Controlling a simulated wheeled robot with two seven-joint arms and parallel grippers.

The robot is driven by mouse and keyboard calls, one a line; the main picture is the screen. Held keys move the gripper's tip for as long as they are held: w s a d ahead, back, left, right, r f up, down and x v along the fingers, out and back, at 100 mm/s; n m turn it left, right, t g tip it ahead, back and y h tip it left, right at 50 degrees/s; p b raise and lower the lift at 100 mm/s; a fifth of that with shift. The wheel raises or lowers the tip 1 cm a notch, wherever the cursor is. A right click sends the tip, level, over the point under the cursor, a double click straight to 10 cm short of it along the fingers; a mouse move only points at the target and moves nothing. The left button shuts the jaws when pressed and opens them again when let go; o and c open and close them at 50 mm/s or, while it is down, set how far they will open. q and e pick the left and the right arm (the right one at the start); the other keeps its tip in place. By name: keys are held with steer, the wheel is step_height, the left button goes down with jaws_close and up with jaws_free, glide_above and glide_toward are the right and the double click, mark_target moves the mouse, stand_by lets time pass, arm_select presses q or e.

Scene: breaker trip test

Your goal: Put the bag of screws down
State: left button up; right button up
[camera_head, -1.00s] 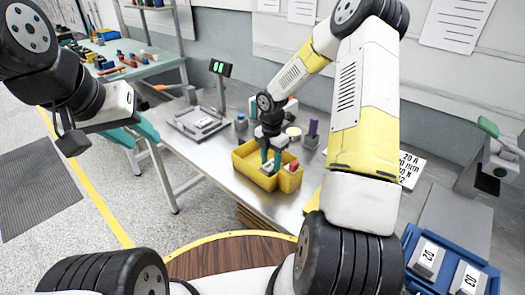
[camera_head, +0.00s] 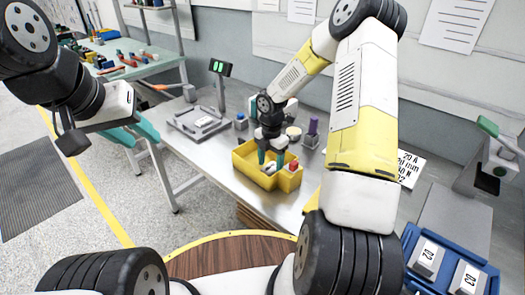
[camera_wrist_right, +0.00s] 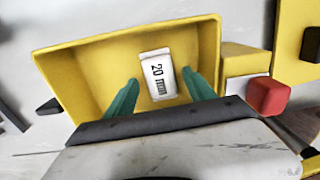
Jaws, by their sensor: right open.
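The bag of screws (camera_wrist_right: 158,75) is a small white packet marked "20 mm". It lies in the large compartment of the yellow bin (camera_wrist_right: 70,72) in the right wrist view. In the head view the bin (camera_head: 244,167) stands on the bench and the bag (camera_head: 269,169) shows small inside it. My right gripper (camera_wrist_right: 158,88) is open, with one teal finger on each side of the bag and a gap visible at each side. In the head view this gripper (camera_head: 271,160) points down into the bin. My left gripper (camera_head: 146,137) is open and empty, left of the bench.
A red piece (camera_head: 293,165) sits at the bin's right compartment. A grey scale-like tray (camera_head: 198,122) with a display stands to the left on the bench. A purple item (camera_head: 312,128) stands behind the bin. A blue crate (camera_head: 450,262) with white packets is at lower right.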

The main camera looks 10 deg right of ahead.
mark_target(270, 167)
step_height(270, 167, up, 12)
steer(key=f, duration=0.1)
steer(key=s+r+m+t, duration=0.3)
steer(key=s+r+m, duration=0.8)
steer(key=r, duration=0.4)
steer(key=s+a+r+m+t+y, duration=0.1)
steer(key=s+r+m, duration=0.2)
steer(key=s+m, duration=0.3)
steer(key=s+a+r+m+t+y, duration=0.1)
steer(key=s+r+m+t, duration=0.1)
steer(key=s+m, duration=0.5)
steer(key=shift+s+r+m, duration=0.15)
steer(key=shift+r+m, duration=0.35)
steer(key=shift+r, duration=0.25)
steer(key=shift+a, duration=0.1)
